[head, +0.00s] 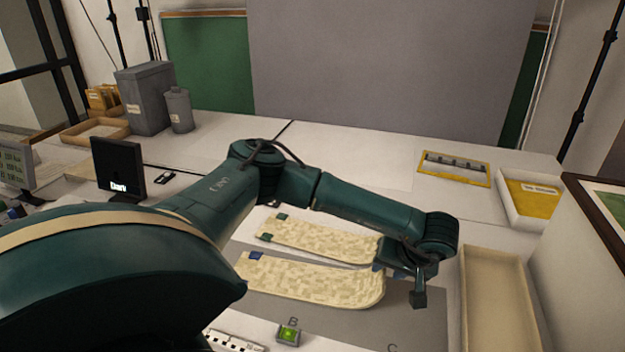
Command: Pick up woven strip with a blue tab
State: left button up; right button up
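The woven strip with a blue tab (310,281) lies on a grey mat (405,322); it is cream and mottled, with the blue tab (256,255) at its left end. A small blue patch (376,267) shows by its right end, close to my gripper. A second cream woven strip (315,238) with green tabs lies just behind it. My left gripper (418,296) is at the right ends of the strips, pointing down. Its fingers are small and partly hidden, so their opening and any contact are unclear. My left arm covers part of the mat. My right gripper is not in view.
A long cream tray (498,262) stands right of the mat. A yellow folder in a white tray (530,198) and a yellow-framed item (454,168) lie behind. A green-lit block (288,335) and a scale bar (235,341) are in front. Grey boxes (145,98) stand back left.

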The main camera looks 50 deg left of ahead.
pick_arm(q)
jog(key=shift+x, duration=1.15)
jog(key=shift+f, duration=0.2)
jog(key=shift+c, duration=0.4)
grip_shut()
